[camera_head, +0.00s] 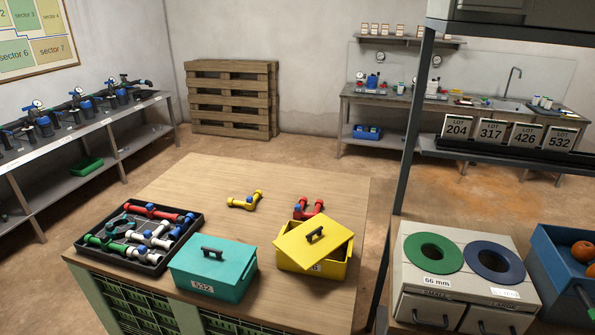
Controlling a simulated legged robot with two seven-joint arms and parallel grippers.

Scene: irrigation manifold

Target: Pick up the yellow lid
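The yellow lid (313,240) has a dark handle on top. It lies askew on the yellow box (324,271) near the front right of the wooden table. A corner of the box's inside shows on the right beside the lid, and the lid hides the rest. Neither of my grippers shows in the head view.
A teal lidded box (213,268) stands left of the yellow box. A black tray (103,238) of coloured fittings is further left. A yellow fitting (245,200) and a red fitting (308,209) lie behind. A shelf post (408,150) rises right of the table (200,190). The table's back is clear.

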